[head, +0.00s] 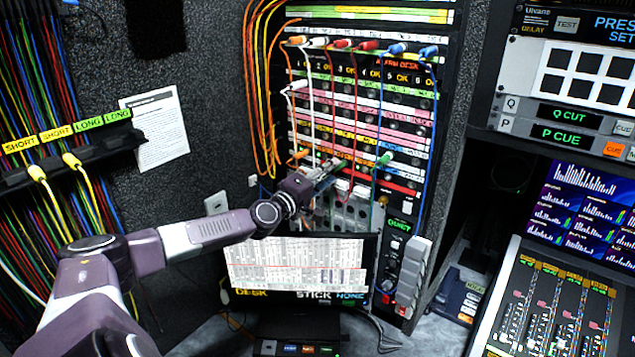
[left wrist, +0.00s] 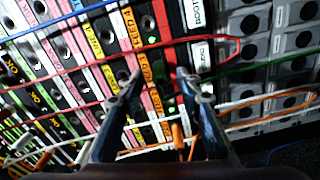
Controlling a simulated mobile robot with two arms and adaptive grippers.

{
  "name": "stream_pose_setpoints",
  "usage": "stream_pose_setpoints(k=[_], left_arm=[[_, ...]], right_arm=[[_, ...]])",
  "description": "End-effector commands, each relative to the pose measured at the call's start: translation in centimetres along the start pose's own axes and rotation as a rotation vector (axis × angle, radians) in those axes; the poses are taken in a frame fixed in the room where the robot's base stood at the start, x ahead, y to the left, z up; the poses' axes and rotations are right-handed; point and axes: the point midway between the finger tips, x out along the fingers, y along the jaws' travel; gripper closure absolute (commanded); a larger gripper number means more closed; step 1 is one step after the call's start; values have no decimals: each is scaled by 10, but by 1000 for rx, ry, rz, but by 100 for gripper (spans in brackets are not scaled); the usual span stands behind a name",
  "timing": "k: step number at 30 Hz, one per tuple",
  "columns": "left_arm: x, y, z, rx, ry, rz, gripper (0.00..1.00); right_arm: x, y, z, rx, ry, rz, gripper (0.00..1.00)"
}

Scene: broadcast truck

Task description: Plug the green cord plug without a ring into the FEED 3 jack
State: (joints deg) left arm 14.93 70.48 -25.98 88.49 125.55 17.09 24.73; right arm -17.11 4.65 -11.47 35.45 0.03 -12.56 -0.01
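My left gripper (head: 327,172) is at the lower rows of the patch bay (head: 362,112). A FEED 4 label (left wrist: 125,32) shows above the fingertips; the labels nearer the tips are too small to read surely. A green plug (head: 384,160) sits in the bay to the right of my gripper, its cord hanging down. A green cord (left wrist: 270,65) runs right from behind the right finger. I cannot tell whether the plug has a ring. My right gripper is out of view.
White, red and blue plugs (head: 368,45) fill the top row, with cords hanging across the bay. An orange plug (left wrist: 178,135) and cord show low between my fingers. A monitor (head: 298,268) stands below. More cords hang on a rack (head: 70,155) at left.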

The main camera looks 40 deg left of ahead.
Motion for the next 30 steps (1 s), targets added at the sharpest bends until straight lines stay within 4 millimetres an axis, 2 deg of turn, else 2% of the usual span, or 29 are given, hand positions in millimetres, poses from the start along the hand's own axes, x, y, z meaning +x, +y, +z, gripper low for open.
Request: stream_pose_setpoints(k=[9,30], left_arm=[[-34,-2,-1,6,-1,-5,67],[-100,1,4,4,-9,1,67]], right_arm=[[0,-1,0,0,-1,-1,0],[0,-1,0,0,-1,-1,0]])
